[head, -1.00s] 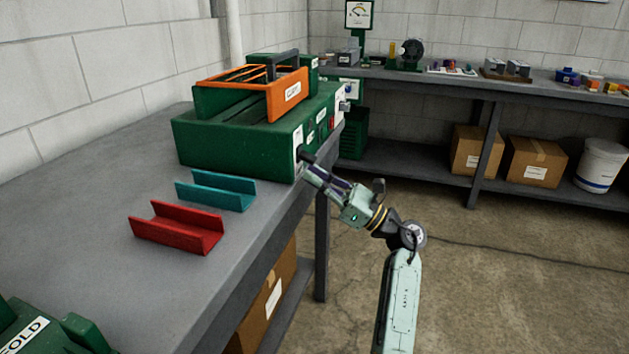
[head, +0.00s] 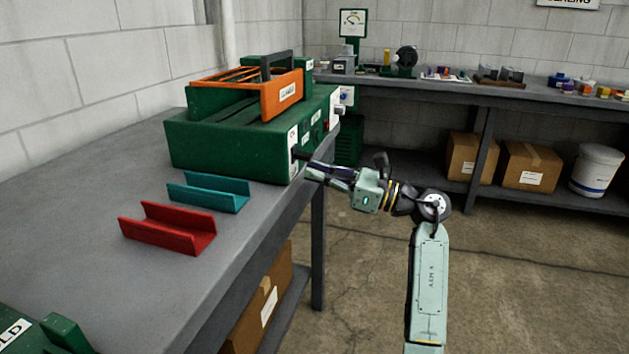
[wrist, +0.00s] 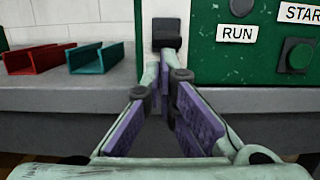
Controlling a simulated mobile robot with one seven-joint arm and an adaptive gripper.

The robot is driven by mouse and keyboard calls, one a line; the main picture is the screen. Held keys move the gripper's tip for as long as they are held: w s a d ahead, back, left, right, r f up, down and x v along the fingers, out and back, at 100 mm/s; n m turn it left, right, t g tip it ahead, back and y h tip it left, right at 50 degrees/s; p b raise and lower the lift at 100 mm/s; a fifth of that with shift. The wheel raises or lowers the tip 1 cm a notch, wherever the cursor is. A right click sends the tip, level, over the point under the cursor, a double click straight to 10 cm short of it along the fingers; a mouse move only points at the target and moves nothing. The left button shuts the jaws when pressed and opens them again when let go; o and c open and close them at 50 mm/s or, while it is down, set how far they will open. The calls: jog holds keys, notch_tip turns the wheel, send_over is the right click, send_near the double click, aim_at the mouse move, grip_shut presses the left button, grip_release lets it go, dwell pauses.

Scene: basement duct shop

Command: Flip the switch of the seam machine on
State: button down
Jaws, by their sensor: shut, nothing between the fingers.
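The seam machine (head: 225,145) is a green box at the far end of the grey table. Its end panel carries a white plate (head: 292,140) with a dark switch (head: 299,156) low on it. In the wrist view the black switch (wrist: 166,34) sticks out from its plate, left of the RUN label (wrist: 237,33). I cannot tell its on or off position. My gripper (head: 308,171) is shut and empty, its tips just below the switch and in front of the panel. In the wrist view the closed fingertips (wrist: 164,72) are under the switch; contact is unclear.
A teal channel (head: 208,192) and a red channel (head: 168,228) lie on the table (head: 150,290). In the wrist view a round green button (wrist: 297,56) sits right of the switch. The floor right of the table is open around my arm.

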jog(key=shift+s+d+r+g+h+b, duration=0.1)
jog(key=shift+d+r+g+h+b, duration=0.1)
jog(key=shift+r+h+b, duration=0.25)
jog(key=shift+d+r+g+h+b, duration=0.15)
jog(key=shift+r+g+h, duration=0.05)
jog(key=shift+h, duration=0.45)
jog(key=shift+r, duration=0.15)
